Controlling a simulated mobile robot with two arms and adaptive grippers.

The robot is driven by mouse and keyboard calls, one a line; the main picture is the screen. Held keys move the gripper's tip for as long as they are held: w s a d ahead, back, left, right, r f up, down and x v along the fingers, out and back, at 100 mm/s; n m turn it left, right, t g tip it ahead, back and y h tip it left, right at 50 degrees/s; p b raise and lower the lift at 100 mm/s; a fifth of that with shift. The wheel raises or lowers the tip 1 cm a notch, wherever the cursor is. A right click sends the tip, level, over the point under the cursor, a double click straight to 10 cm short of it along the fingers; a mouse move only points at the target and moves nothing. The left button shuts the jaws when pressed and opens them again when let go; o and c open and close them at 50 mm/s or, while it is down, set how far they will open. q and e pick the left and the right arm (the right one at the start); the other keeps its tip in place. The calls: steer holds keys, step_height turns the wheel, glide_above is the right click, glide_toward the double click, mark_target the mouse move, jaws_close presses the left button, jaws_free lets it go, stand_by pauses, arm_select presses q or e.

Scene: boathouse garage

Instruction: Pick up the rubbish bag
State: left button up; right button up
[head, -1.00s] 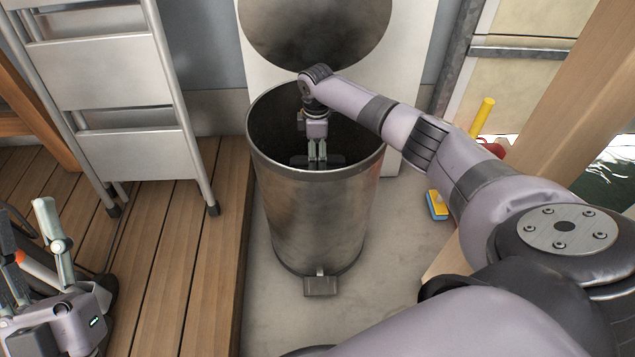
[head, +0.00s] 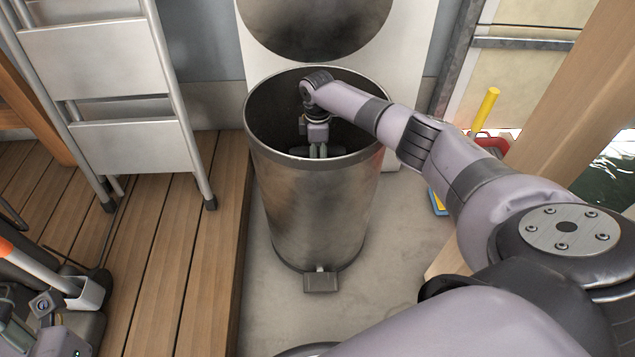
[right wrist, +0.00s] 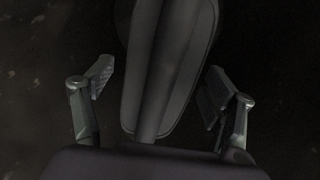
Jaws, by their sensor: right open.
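The metal pedal bin (head: 318,215) stands on the floor in the middle of the head view with its top open. My right arm reaches over its rim, and my right gripper (head: 318,151) points down inside it. A dark grey object, seemingly the rubbish bag (right wrist: 168,65), shows in the right wrist view between the two spread fingers. Neither finger visibly closes on it. In the head view only a dark bit of it (head: 337,150) shows beside the fingers. My left gripper (head: 42,305) is at the lower left corner, mostly cut off, so its jaws are unclear.
The bin's round raised lid (head: 315,25) stands behind it. A metal stepladder (head: 120,150) is on the wooden decking at left. An orange-handled tool (head: 45,270) lies lower left. A yellow-handled item (head: 485,110) and a blue-and-yellow one (head: 437,202) are at right, near a wooden post.

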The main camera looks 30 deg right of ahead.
steer(key=shift+f, duration=0.35)
steer(key=shift+c, duration=0.2)
steer(key=shift+w+r, duration=0.1)
jaws_close()
stand_by(0.6)
